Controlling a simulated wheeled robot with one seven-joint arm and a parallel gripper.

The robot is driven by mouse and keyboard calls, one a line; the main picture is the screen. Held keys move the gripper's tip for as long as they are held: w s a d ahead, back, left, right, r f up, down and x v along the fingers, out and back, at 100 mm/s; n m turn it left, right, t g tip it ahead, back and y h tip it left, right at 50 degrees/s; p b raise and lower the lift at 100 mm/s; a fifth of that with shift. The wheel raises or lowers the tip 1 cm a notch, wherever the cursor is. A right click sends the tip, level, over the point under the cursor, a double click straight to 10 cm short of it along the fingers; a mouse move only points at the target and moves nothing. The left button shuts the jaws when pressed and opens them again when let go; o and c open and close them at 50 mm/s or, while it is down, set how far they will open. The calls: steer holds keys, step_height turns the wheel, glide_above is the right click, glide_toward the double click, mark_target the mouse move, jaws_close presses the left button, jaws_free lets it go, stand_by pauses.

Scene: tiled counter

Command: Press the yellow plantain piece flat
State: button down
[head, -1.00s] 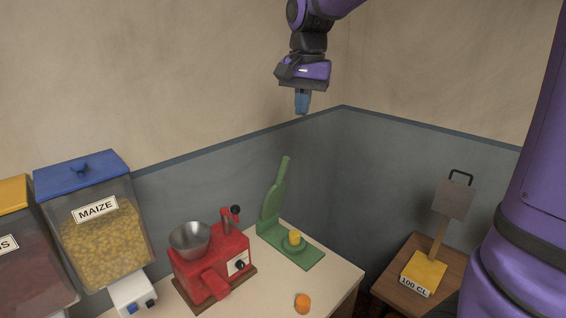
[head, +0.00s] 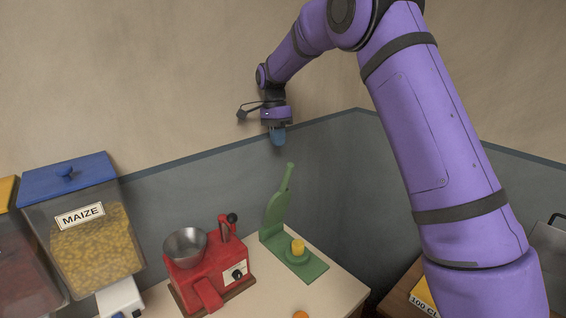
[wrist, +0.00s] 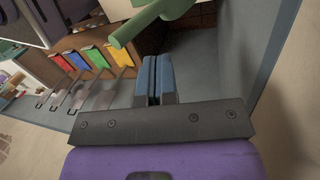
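The yellow plantain piece (head: 297,246) stands upright on the round pad of a green press (head: 311,269) on the counter. The press's lid and handle (head: 281,203) are raised at its back edge. My gripper (head: 278,138) is above the press in the head view, apart from it, fingers pointing down. In the wrist view the blue fingers (wrist: 154,79) lie side by side with almost no gap and nothing between them. The green handle (wrist: 150,22) shows just beyond the fingertips there. The plantain piece is not visible in the wrist view.
A red grinder (head: 208,270) with a metal bowl stands left of the press. An orange piece (head: 300,314) lies at the counter's front. A maize dispenser (head: 92,240) is at the left. A yellow-based scoop stand (head: 424,295) is at the right. A wall runs behind.

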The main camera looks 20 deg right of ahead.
steer(key=x, duration=0.9)
steer(key=shift+f, duration=0.4)
steer(key=shift+s+d, duration=0.1)
steer(key=shift+s, duration=0.05)
